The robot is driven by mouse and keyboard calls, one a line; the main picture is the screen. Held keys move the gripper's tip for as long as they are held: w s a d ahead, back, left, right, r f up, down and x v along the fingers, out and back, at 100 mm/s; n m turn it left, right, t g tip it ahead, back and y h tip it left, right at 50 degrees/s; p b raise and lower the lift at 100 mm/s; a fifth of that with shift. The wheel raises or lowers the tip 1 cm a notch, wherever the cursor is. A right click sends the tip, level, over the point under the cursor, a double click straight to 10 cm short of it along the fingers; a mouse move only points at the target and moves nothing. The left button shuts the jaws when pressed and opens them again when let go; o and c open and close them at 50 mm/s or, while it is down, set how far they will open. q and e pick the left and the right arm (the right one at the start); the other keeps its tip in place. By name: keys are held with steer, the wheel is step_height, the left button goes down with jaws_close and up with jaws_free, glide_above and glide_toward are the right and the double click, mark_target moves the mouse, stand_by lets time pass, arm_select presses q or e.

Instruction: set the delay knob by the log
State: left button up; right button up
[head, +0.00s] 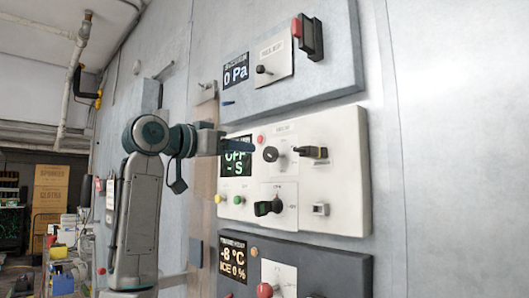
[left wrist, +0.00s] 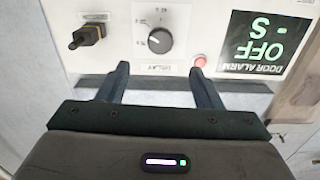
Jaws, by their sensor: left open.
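The black round delay knob (head: 271,154) sits on the white door alarm panel (head: 345,195), right of its display. It also shows in the left wrist view (left wrist: 159,40), upside down, with a DELAY label (left wrist: 160,68) and small dial marks too small to read surely. The display (left wrist: 262,43) reads OFF and "- S". My left gripper (left wrist: 160,78) is open and empty, its fingers pointing at the panel. The knob appears beyond the fingertips, between them in the picture, apart from them. My right gripper is not in view. I cannot make out a log.
A black plug-like switch (left wrist: 87,36) juts out beside the knob, and a red button (head: 260,140) is on its other side. A 0 Pa panel (head: 310,80) is above and a -8 °C panel (head: 340,275) below.

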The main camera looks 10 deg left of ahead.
mark_target(267, 152)
arm_select(q)
steer(key=p+x, duration=0.4)
steer(key=x, duration=0.5)
steer(key=shift+r, duration=0.1)
steer(key=shift+w+d, duration=0.25)
steer(key=shift+w, duration=0.1)
steer(key=c, duration=1)
